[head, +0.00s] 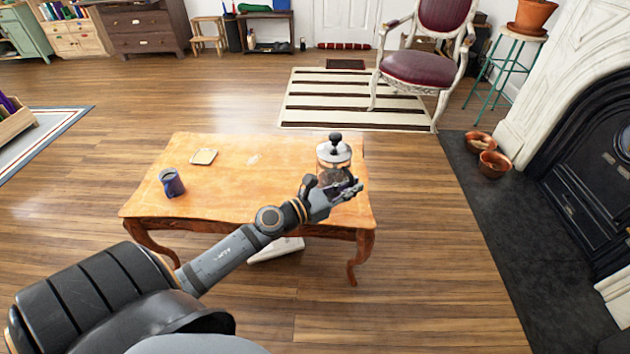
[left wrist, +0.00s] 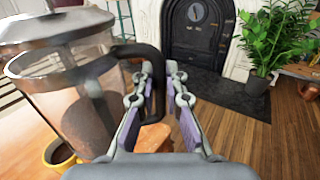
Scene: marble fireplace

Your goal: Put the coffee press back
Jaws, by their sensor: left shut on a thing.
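The coffee press (head: 334,154) is a glass jug with a silver lid and black knob, upright at the right end of the wooden table (head: 230,190). I cannot tell whether its base touches the tabletop. My left gripper (head: 345,190) is at its near side, shut on its dark handle. In the left wrist view the press (left wrist: 70,90) fills the left side, brown inside, and its handle (left wrist: 150,58) reaches the fingers of my gripper (left wrist: 160,75). The gripper hides the lower press in the head view. My right gripper is not in view.
A yellow cup (left wrist: 58,153) shows below the press in the wrist view. A chair (head: 420,65) stands behind; copper bowls (head: 493,163) sit by the fireplace. The table's middle is clear.

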